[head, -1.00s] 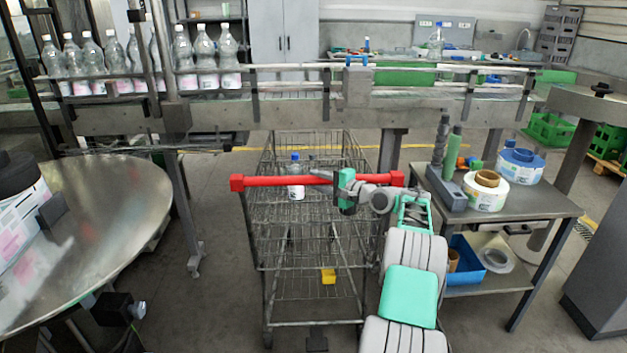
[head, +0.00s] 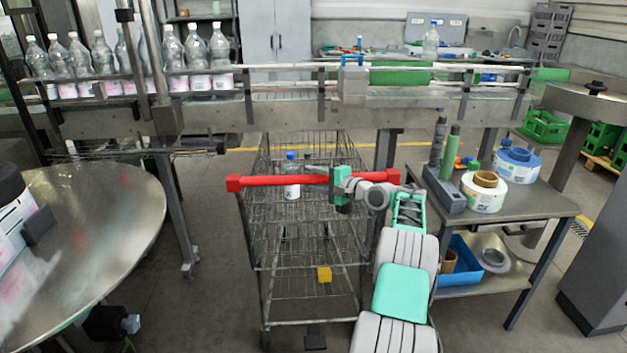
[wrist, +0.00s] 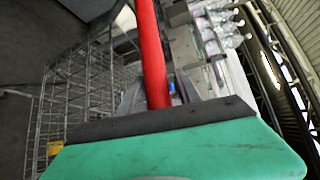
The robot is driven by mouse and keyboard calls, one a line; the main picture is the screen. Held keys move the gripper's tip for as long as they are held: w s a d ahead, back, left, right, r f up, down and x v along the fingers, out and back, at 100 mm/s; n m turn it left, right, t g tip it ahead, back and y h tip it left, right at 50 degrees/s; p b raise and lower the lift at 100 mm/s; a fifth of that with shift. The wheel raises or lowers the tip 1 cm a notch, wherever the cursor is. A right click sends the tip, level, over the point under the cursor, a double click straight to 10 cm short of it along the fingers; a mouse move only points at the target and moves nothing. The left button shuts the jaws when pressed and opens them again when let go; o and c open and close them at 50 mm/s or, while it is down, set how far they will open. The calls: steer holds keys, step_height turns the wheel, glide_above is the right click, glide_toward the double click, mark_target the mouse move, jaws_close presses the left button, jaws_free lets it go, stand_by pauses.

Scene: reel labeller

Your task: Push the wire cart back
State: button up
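The wire cart (head: 300,238) stands in front of me, its far end reaching under the conveyor. Its red handle bar (head: 275,181) runs across the near top edge. A bottle with a blue cap (head: 291,180) stands upright in the upper part, and a yellow block (head: 324,274) shows lower down. My gripper (head: 343,186) is at the handle, right of its middle. In the wrist view the red bar (wrist: 151,50) passes between the fingers of my gripper (wrist: 158,98), which look closed around it. The finger contact itself is partly hidden.
The conveyor (head: 280,115) with bottles crosses above the cart's far end. A round metal table (head: 120,215) is close on the left. A side table (head: 530,202) with label reels is close on the right. Floor shows on the cart's left side.

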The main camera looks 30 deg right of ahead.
steer(key=shift+o, duration=0.7)
steer(key=shift+s, duration=0.1)
steer(key=shift+d+f, duration=0.1)
steer(key=shift+d, duration=0.05)
steer(key=shift+s, duration=0.1)
steer(key=shift+s+d, duration=0.1)
steer(key=shift+s, duration=0.2)
steer(key=b+v, duration=0.1)
steer(key=v, duration=0.6)
